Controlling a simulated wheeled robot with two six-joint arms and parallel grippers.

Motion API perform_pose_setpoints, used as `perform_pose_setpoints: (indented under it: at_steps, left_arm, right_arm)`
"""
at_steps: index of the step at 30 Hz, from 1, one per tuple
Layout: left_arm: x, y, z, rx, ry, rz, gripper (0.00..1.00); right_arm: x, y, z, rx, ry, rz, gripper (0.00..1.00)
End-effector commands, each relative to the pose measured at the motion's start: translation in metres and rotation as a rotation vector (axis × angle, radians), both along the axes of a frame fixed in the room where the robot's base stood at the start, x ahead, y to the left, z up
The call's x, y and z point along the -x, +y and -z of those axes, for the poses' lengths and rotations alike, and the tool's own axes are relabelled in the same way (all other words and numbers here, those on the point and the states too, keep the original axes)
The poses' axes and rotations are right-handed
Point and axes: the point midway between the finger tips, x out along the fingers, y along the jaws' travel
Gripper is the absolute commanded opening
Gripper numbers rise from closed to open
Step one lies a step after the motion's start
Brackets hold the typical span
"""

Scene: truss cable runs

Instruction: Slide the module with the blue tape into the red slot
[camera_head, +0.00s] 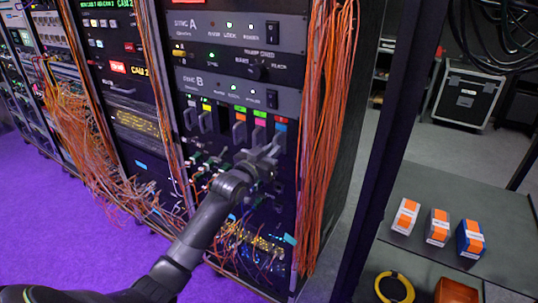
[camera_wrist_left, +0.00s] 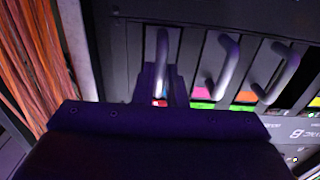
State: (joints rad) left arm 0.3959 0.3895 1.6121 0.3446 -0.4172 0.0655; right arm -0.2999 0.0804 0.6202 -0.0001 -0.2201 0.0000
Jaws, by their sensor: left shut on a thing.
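The module with the blue tape (camera_head: 281,127) is at the right end of the row in the rack, directly under the red slot label (camera_head: 281,120). The red label also shows in the left wrist view (camera_wrist_left: 160,103), where the picture is upside down. My left gripper (camera_head: 271,152) is at the front of this module, shut on its handle (camera_wrist_left: 162,48). The gripper hides part of the module, and I cannot tell how deep it sits in the slot. My right gripper is not in view.
Neighbouring modules with handles (camera_head: 239,132) stand close on the left under green labels. Orange cables (camera_head: 325,110) hang along the rack's right side.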

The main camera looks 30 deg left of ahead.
Motion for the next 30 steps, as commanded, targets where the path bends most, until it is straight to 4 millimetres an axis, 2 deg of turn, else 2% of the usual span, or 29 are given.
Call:
perform_pose_setpoints:
  at_steps: [7, 8, 9, 14, 23, 26, 30]
  left_arm:
    - [-0.002, -0.001, -0.002, 0.0, -0.004, 0.001, 0.0]
    - [-0.002, -0.001, -0.003, 0.0, -0.004, 0.001, 0.12]
    - [-0.002, -0.001, -0.003, 0.0, -0.004, 0.001, 0.17]
    - [-0.001, 0.0, -0.002, 0.0, -0.003, 0.001, 0.36]
    - [0.0, 0.0, 0.0, 0.0, 0.001, 0.0, 0.36]
    - [0.006, 0.001, 0.0, 0.0, -0.001, 0.0, 0.36]
    - [0.024, 0.003, 0.001, -0.003, 0.0, 0.0, 0.36]
  right_arm:
    - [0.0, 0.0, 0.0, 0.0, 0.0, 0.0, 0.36]
    - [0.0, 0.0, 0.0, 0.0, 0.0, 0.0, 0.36]
    - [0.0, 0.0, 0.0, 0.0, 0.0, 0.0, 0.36]
    - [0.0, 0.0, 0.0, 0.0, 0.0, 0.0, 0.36]
    - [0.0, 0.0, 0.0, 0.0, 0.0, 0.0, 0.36]
    - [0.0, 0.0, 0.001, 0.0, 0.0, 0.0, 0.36]
    - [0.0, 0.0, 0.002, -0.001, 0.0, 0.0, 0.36]
